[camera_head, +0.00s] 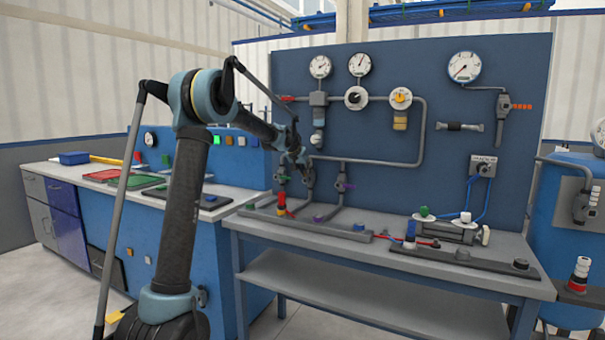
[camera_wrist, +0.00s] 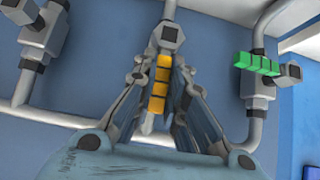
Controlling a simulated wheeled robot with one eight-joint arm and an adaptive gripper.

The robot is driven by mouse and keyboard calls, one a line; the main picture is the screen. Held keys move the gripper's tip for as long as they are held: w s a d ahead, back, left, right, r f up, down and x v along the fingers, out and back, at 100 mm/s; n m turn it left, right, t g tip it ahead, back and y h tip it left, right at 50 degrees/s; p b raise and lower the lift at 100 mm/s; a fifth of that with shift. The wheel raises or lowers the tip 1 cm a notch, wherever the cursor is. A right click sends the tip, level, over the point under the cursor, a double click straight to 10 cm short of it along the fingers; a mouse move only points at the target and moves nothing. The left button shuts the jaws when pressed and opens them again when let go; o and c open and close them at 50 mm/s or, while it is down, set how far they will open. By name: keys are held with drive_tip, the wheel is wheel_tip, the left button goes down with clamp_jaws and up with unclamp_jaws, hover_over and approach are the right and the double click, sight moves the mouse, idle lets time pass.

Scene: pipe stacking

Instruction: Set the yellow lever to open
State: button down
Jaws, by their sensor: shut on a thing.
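The yellow lever (camera_wrist: 160,82) is a row of yellow blocks below a grey valve hub (camera_wrist: 170,37) in the wrist view. It lies in line with the pipe above the hub. My gripper (camera_wrist: 162,80) has one finger on each side of it and is shut on it. In the head view my gripper (camera_head: 301,160) is at the left part of the blue panel, in front of the lower pipes. There the arm and gripper hide the yellow lever.
A green lever (camera_wrist: 257,63) on a neighbouring valve is close on the right in the wrist view; another valve (camera_wrist: 42,33) is at the left. In the head view a workbench (camera_head: 400,283) with fittings stands below the blue panel (camera_head: 420,75), which carries gauges.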

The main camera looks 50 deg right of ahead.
drive_tip(key=shift+w+a, duration=0.15)
drive_tip(key=shift+w, duration=0.15)
drive_tip(key=c, duration=1.6)
unclamp_jaws()
drive_tip(key=shift+w, duration=0.1)
drive_tip(key=shift+s, duration=0.2)
drive_tip(key=v, duration=1.2)
drive_tip(key=shift+w+a+f, duration=0.1)
drive_tip(key=shift+w, duration=0.05)
